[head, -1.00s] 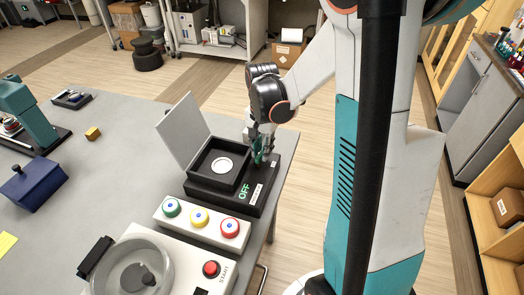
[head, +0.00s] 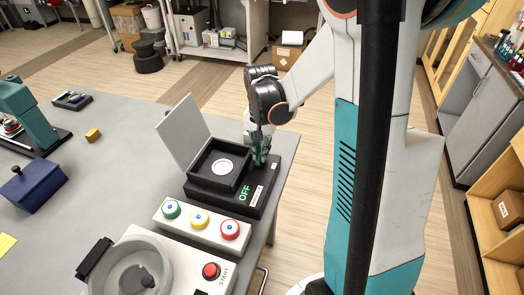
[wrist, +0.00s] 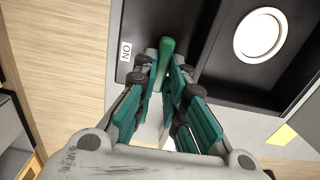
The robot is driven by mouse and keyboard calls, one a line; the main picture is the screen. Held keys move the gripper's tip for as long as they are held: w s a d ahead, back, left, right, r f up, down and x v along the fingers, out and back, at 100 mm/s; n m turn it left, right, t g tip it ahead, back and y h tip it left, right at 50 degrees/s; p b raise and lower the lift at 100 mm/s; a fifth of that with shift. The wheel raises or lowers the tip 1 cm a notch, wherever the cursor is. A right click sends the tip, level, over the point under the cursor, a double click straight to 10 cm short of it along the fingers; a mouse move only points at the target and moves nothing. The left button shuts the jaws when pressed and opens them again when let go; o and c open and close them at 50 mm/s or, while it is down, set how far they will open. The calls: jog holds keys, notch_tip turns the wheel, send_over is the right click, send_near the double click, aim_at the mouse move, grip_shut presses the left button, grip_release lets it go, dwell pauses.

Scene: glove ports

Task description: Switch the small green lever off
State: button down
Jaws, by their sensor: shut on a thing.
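The small green lever (wrist: 167,48) stands on the black device (head: 223,199), beside its open compartment. My gripper (wrist: 166,78) has its green-padded fingers on either side of the lever, shut on it. In the head view my gripper (head: 260,158) is over the right part of the device and mostly hides the lever.
The device's grey lid (head: 183,132) stands open on the left, over a compartment with a white disc (head: 222,167). In front are a panel with green, yellow and red buttons (head: 201,219) and a machine with a red start button (head: 211,270). The table edge is close on the right.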

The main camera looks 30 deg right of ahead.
jog(key=c, duration=1.9)
grip_release()
notch_tip(320, 180, up, 12)
